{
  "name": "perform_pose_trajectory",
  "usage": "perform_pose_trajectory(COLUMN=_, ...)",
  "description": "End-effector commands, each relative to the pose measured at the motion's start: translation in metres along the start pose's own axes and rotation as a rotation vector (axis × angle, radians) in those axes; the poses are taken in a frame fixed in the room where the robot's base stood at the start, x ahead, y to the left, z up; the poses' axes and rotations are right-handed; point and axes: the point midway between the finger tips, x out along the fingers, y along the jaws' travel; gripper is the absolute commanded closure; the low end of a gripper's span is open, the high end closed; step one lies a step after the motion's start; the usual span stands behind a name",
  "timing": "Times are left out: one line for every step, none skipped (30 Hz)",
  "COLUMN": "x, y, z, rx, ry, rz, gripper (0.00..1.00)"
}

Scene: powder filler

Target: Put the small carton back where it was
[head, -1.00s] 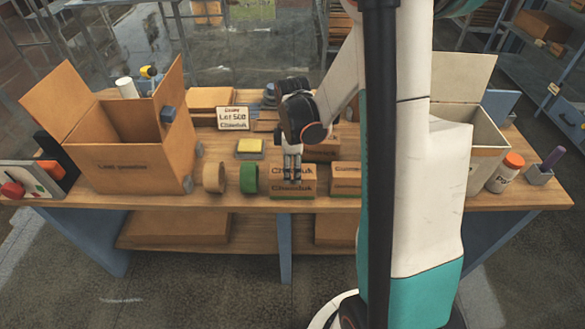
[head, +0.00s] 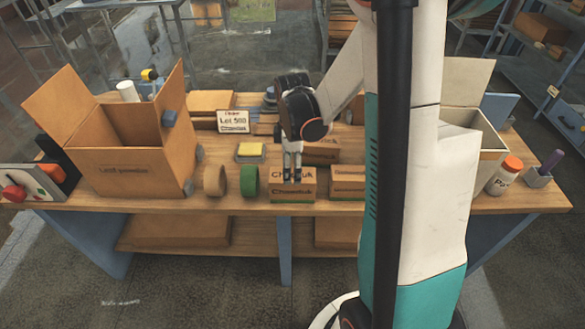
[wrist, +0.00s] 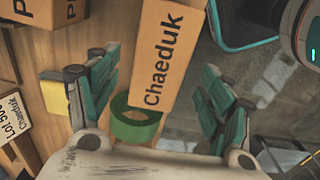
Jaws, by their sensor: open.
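A small brown carton marked Chaeduk (head: 293,194), with a green band along its bottom, stands at the table's front edge beside a green tape roll. My gripper (head: 292,176) points down right over its top. In the wrist view the carton (wrist: 163,50) shows its labelled face between my spread fingers (wrist: 155,105), with a gap on each side. My gripper is open and holds nothing. The fingertips overlap the carton's top in the head view; I cannot tell whether they touch it.
Similar cartons stand right of it (head: 347,182) and behind it (head: 321,151). Left are a green tape roll (head: 249,180), a tan roll (head: 215,180) and a large open box (head: 120,170). A sign (head: 232,121) stands behind. Bare tabletop lies before the rolls.

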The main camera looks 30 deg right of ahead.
Motion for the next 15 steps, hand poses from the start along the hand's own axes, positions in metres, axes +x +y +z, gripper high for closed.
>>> perform_pose_trajectory(x=-0.014, y=-0.001, z=0.000, rx=0.000, ry=0.000, rz=0.000, gripper=0.26)
perform_pose_trajectory(x=-0.021, y=-0.001, z=0.000, rx=0.000, ry=0.000, rz=0.000, gripper=0.26)
perform_pose_trajectory(x=-0.029, y=0.000, z=0.000, rx=0.000, ry=0.000, rz=0.000, gripper=0.26)
perform_pose_trajectory(x=-0.036, y=-0.001, z=0.000, rx=0.000, ry=0.000, rz=0.000, gripper=0.26)
perform_pose_trajectory(x=-0.043, y=-0.001, z=0.000, rx=0.000, ry=0.000, rz=0.000, gripper=0.26)
perform_pose_trajectory(x=-0.051, y=-0.001, z=0.000, rx=0.000, ry=0.000, rz=0.000, gripper=0.26)
perform_pose_trajectory(x=-0.057, y=-0.001, z=0.000, rx=0.000, ry=0.000, rz=0.000, gripper=0.26)
perform_pose_trajectory(x=-0.062, y=-0.001, z=0.000, rx=0.000, ry=0.000, rz=0.000, gripper=0.26)
perform_pose_trajectory(x=-0.069, y=0.000, z=0.000, rx=0.000, ry=0.000, rz=0.000, gripper=0.26)
perform_pose_trajectory(x=-0.074, y=0.000, z=0.000, rx=0.000, ry=0.000, rz=0.000, gripper=0.26)
perform_pose_trajectory(x=-0.079, y=-0.001, z=0.000, rx=0.000, ry=0.000, rz=0.000, gripper=0.26)
perform_pose_trajectory(x=-0.084, y=0.000, z=0.000, rx=0.000, ry=0.000, rz=0.000, gripper=0.26)
perform_pose_trajectory(x=-0.087, y=0.000, z=0.000, rx=0.000, ry=0.000, rz=0.000, gripper=0.26)
perform_pose_trajectory(x=-0.090, y=0.000, z=0.000, rx=0.000, ry=0.000, rz=0.000, gripper=0.26)
perform_pose_trajectory(x=-0.094, y=0.000, z=0.000, rx=0.000, ry=0.000, rz=0.000, gripper=0.26)
